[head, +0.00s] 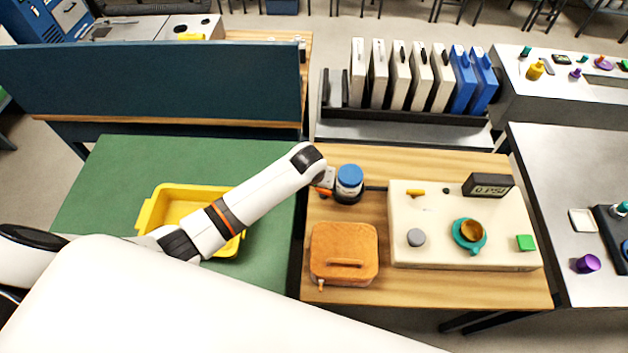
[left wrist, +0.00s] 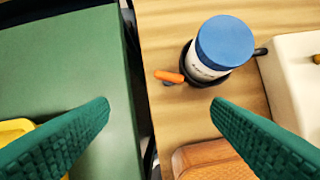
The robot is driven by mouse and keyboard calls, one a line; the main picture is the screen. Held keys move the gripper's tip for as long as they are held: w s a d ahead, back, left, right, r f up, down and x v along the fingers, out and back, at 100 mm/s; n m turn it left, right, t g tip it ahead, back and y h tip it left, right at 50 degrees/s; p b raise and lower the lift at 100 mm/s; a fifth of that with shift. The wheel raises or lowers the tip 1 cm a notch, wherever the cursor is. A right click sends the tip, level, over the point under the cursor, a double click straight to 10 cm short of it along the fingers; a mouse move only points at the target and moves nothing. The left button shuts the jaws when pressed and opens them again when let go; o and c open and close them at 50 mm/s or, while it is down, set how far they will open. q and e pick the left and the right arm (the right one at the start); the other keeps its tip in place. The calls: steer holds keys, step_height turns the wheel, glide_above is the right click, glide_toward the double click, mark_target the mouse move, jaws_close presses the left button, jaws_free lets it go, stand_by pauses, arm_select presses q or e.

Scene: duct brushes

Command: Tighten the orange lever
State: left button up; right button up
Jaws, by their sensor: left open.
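The orange lever (left wrist: 168,76) sticks out to the left from a dark ring holder around a white canister (left wrist: 205,66) with a blue lid. In the head view the canister (head: 349,183) stands upright on the wooden table, and the orange lever (head: 323,192) shows at its left, just past the end of my left arm. My left gripper (left wrist: 161,104) is open and empty, its green ridged fingers spread wide. In the left wrist view the lever lies just beyond and between the fingertips, apart from both. My right gripper is not in view.
A brown lidded box (head: 343,253) stands in front of the canister. A cream panel (head: 460,252) with knobs, a teal cup and a display lies to the right. A yellow tray (head: 147,215) sits on the green table (head: 90,190). Upright white and blue cases (head: 420,80) stand behind.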

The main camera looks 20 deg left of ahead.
arm_select(q)
steer(key=b+v, duration=0.1)
steer(key=v, duration=1.1)
steer(key=shift+b, duration=0.4)
